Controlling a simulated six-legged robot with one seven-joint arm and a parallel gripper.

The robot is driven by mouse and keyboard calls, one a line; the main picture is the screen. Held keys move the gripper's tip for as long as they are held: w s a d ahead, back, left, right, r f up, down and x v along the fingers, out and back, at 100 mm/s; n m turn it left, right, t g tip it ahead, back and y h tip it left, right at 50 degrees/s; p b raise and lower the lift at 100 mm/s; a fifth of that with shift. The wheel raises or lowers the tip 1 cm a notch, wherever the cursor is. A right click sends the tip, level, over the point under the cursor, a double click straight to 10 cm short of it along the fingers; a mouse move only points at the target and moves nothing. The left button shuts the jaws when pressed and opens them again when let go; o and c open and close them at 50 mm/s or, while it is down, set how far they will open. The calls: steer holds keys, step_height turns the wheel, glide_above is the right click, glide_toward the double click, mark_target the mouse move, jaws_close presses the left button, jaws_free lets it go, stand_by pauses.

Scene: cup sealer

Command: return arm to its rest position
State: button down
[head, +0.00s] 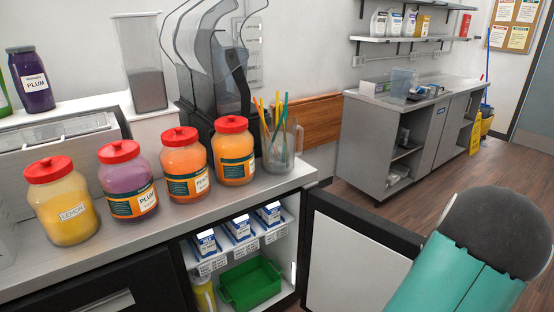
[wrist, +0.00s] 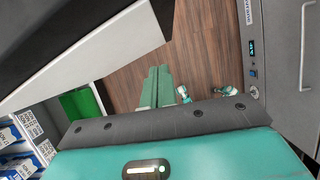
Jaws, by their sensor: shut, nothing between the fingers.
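My gripper (wrist: 158,74) shows in the middle of the wrist view, beyond its teal and dark grey housing. Its two green fingers lie side by side, shut and empty, above the brown wood floor. The gripper's fingers do not show in the head view. There, a teal link of my arm with a dark grey rounded end fills the lower right, in front of the open cabinet door (head: 350,262).
The counter (head: 185,222) holds several red-lidded jars and a clear jug of straws (head: 281,150). Below, the open cabinet holds blue-white cartons and a green bin (head: 250,282). In the wrist view, a grey appliance (wrist: 287,45) stands right. Floor is clear toward the back workbench (head: 400,125).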

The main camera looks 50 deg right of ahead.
steer(key=w+a+r+m, duration=0.2)
steer(key=w+a+r, duration=0.2)
steer(key=w, duration=0.4)
steer(key=w+a+r+m+t+h, duration=0.1)
steer(key=w+a+r, duration=0.3)
steer(key=w, duration=0.3)
steer(key=w+a+r+m, duration=0.2)
steer(key=w+a+r, duration=0.25)
steer(key=w, duration=0.35)
steer(key=w+a+r+m+t, duration=0.2)
steer(key=w+a+r, duration=0.3)
steer(key=w+a, duration=0.3)
steer(key=w+a+r+m+t+y, duration=0.1)
steer(key=w+a+r+m, duration=0.15)
steer(key=a, duration=0.75)
steer(key=w+a+r+m+t+y, duration=0.1)
steer(key=a+r+m, duration=0.15)
steer(key=a, duration=0.75)
steer(key=s+a+r+m+t+y, duration=0.1)
steer(key=s+a, duration=0.1)
steer(key=a, duration=0.6)
steer(key=s+a+r+m+y, duration=0.1)
steer(key=s+a+m+y, duration=0.1)
steer(key=a, duration=0.5)
steer(key=shift+s+a+t, duration=0.35)
steer(key=shift+s+t, duration=0.05)
steer(key=shift+s, duration=0.2)
steer(key=shift+d, duration=0.25)
